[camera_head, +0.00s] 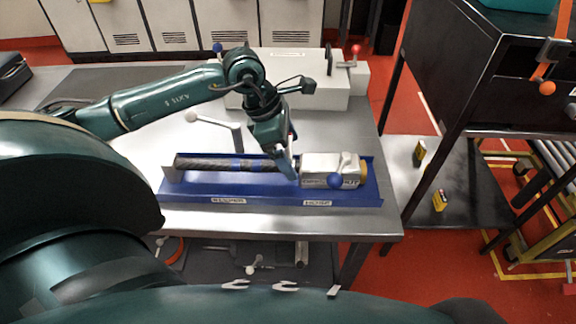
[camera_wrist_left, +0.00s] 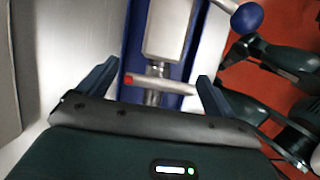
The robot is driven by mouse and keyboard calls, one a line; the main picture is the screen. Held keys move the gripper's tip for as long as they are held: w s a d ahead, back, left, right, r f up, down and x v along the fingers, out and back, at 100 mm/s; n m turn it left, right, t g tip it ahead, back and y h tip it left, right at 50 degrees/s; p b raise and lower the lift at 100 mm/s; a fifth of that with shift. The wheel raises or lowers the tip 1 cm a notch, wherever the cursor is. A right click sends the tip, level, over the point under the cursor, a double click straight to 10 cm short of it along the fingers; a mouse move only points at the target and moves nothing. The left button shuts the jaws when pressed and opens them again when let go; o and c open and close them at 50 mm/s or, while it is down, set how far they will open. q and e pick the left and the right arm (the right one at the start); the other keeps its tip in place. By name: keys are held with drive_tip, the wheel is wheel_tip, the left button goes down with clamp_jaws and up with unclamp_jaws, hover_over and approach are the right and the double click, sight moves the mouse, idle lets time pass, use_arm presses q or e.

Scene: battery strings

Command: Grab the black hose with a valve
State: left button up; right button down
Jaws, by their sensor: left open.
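The black hose (camera_head: 205,163) lies lengthwise in a blue tray (camera_head: 240,197) on the metal table. At its right end is a pale blocky valve body (camera_head: 318,163) with a blue ball knob (camera_head: 335,181). My left gripper (camera_head: 290,170) points down over the tray, where the hose meets the valve body. In the left wrist view my open gripper (camera_wrist_left: 158,72) has its blue fingers apart, either side of a red-tipped metal lever (camera_wrist_left: 150,83) and a metal fitting. The valve body (camera_wrist_left: 168,28) and blue knob (camera_wrist_left: 246,18) show beyond. Contact is not visible. My right gripper is not in view.
A pale box (camera_head: 290,85) with a red-knobbed lever (camera_head: 355,50) stands behind the tray. A white-knobbed lever (camera_head: 193,117) is left of my gripper. A dark cabinet (camera_head: 490,70) stands right of the table. Bare tabletop (camera_head: 135,155) lies left of the tray.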

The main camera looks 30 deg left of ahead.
use_arm(q)
drive_tip(key=shift+w+d+f, duration=0.15)
drive_tip(key=shift+d+f, duration=0.1)
drive_tip(key=shift+f, duration=0.35)
drive_tip(key=shift+c, duration=0.5)
clamp_jaws()
drive_tip(key=shift+r, duration=0.15)
